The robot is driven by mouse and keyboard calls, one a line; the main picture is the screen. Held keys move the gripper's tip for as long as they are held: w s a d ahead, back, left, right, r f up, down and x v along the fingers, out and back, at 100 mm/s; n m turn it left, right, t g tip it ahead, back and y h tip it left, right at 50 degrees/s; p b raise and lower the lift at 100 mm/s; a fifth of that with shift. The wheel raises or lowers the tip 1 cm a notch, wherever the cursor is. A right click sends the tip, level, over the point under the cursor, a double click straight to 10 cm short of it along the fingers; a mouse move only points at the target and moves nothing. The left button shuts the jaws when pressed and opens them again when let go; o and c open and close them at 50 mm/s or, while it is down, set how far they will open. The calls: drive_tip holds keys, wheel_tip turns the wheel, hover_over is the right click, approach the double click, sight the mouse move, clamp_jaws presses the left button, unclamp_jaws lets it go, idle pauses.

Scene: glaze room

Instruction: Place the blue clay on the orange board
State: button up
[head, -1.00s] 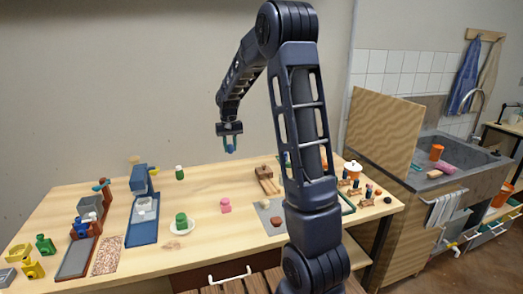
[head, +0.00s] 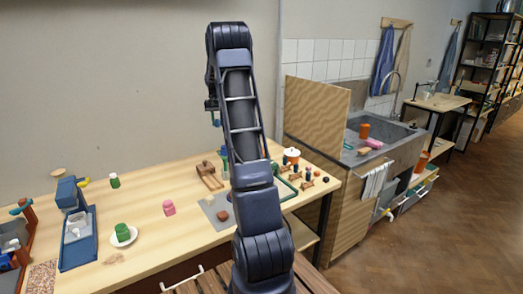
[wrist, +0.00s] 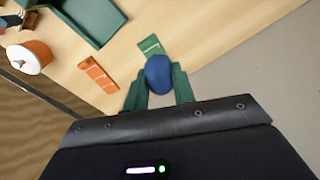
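The blue clay (wrist: 158,68) is a rounded lump between the teal fingers of my gripper (wrist: 158,82) in the wrist view. The fingers touch it on both sides and it appears held above the table. The orange board (wrist: 98,73) is a small flat piece on the wooden table, left of the clay in the wrist view. A similar green board (wrist: 151,44) lies just beyond the clay. In the head view my arm hides most of the gripper, and I cannot make out the clay or the orange board there.
A white pot with an orange top (wrist: 28,57) and a green tray (wrist: 95,15) lie left of the boards in the wrist view. A sink is at right.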

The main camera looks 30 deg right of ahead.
drive_tip(key=s+d+m, duration=0.2)
drive_tip(key=d+m, duration=0.2)
drive_tip(key=d, duration=2.1)
drive_tip(key=f, duration=2)
drive_tip(key=shift+w+d, duration=0.1)
drive_tip(key=shift+d, duration=0.1)
drive_tip(key=o, duration=1.2)
drive_tip(key=shift+o, duration=0.2)
wheel_tip(320, 180, up, 11)
drive_tip(key=shift+f, duration=0.1)
